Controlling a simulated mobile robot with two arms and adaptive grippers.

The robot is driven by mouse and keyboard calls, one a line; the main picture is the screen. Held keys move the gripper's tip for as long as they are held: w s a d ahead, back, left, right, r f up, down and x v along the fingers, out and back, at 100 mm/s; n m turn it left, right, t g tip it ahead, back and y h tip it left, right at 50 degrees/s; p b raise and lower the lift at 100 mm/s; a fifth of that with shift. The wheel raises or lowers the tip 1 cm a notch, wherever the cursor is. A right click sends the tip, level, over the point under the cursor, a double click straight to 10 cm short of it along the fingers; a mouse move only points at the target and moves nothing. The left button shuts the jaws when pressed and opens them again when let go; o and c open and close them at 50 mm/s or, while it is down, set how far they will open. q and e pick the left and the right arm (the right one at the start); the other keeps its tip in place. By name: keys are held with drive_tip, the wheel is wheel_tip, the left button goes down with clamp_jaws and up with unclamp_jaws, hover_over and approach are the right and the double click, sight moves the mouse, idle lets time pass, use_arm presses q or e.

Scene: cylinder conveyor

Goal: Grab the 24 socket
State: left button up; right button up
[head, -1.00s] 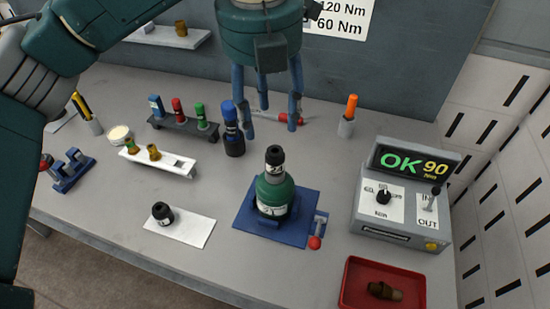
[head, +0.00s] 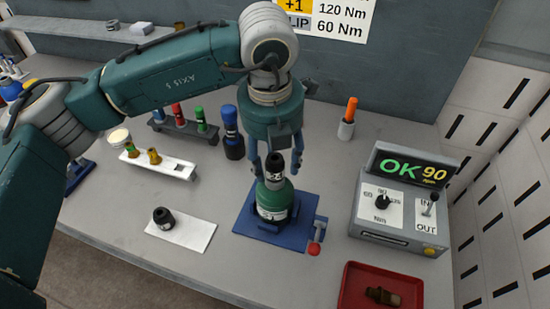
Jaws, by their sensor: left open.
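A black socket (head: 275,167) stands upright on top of a green cylinder body (head: 272,198). It bears a small white label whose marking is too small to read for certain. The green body sits in a blue fixture (head: 245,224). My left gripper (head: 276,170) is open, pointing down from above, with its fingers on either side of the socket and some room between. A second black socket (head: 163,217) stands on a white sheet (head: 190,236) to the left; its label is not readable. My right gripper is not in view.
A blue-topped tool (head: 232,135) stands just left of the gripper. A white rack (head: 180,168) and a dark rack with coloured pieces are farther left. A control box (head: 400,205) showing "OK 90" and a red tray (head: 350,297) are on the right.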

use_arm(q)
drive_tip(key=shift+f, duration=0.4)
clamp_jaws()
